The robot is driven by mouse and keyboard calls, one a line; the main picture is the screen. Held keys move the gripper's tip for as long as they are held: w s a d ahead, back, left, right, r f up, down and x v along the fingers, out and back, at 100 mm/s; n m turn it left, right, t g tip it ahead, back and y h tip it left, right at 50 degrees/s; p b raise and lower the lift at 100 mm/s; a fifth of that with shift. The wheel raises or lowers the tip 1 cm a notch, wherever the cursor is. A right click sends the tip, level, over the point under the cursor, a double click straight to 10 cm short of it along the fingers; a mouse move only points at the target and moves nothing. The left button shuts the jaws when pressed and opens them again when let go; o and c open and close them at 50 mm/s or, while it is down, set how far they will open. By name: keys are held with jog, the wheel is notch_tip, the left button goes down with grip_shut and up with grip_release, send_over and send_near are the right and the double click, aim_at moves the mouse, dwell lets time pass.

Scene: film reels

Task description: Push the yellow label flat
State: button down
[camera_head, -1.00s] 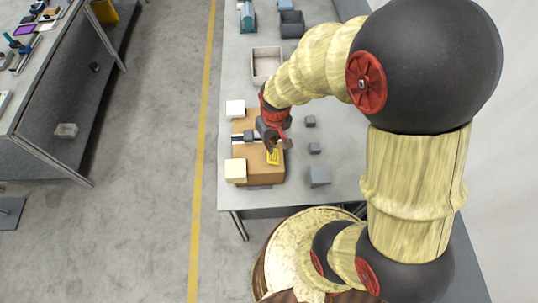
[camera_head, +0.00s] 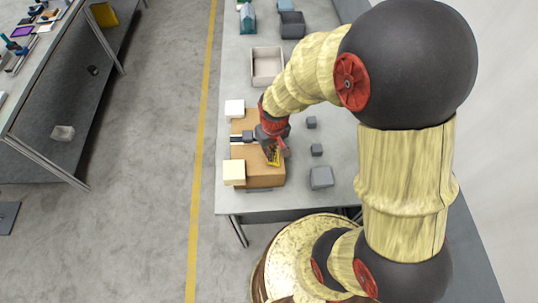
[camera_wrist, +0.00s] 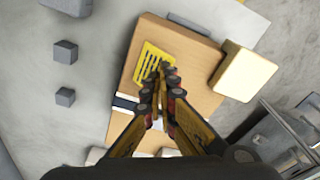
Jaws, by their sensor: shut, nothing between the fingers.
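The yellow label (camera_wrist: 154,66) with dark printed lines lies on top of a brown cardboard box (camera_wrist: 195,55). In the head view the label (camera_head: 273,158) is partly hidden by my gripper. My gripper (camera_wrist: 163,68) is shut and empty, with its fingertips over the label's edge in the wrist view. I cannot tell whether the tips touch the label. The box (camera_head: 260,175) sits on the grey table, with a dark and white strip (camera_wrist: 124,103) across it.
Cream blocks stand at the box's side, one near (camera_head: 234,172) and one far (camera_head: 234,107). Small grey cubes (camera_head: 316,149) and a larger grey block (camera_head: 321,177) lie right of the box. An open beige tray (camera_head: 267,66) stands farther back.

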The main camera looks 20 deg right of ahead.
aim_at(274, 164)
notch_tip(274, 164, down, 3)
jog(key=shift+f+b, duration=0.1)
jog(key=shift+b, duration=0.9)
jog(key=shift+s+r+p, duration=0.15)
jog(key=shift+r+p, duration=0.15)
jog(key=shift+r, duration=0.05)
jog(key=shift+s+d+r+p, duration=0.1)
jog(key=shift+s+r+p, duration=0.2)
jog(key=shift+s, duration=0.45)
jog(key=shift+s+r+p, duration=0.2)
jog(key=shift+s+p, duration=0.05)
jog(key=shift+s, duration=0.45)
jog(key=shift+w+f, duration=0.1)
notch_tip(274, 164, up, 12)
jog(key=s, duration=0.1)
jog(key=shift+s, duration=0.15)
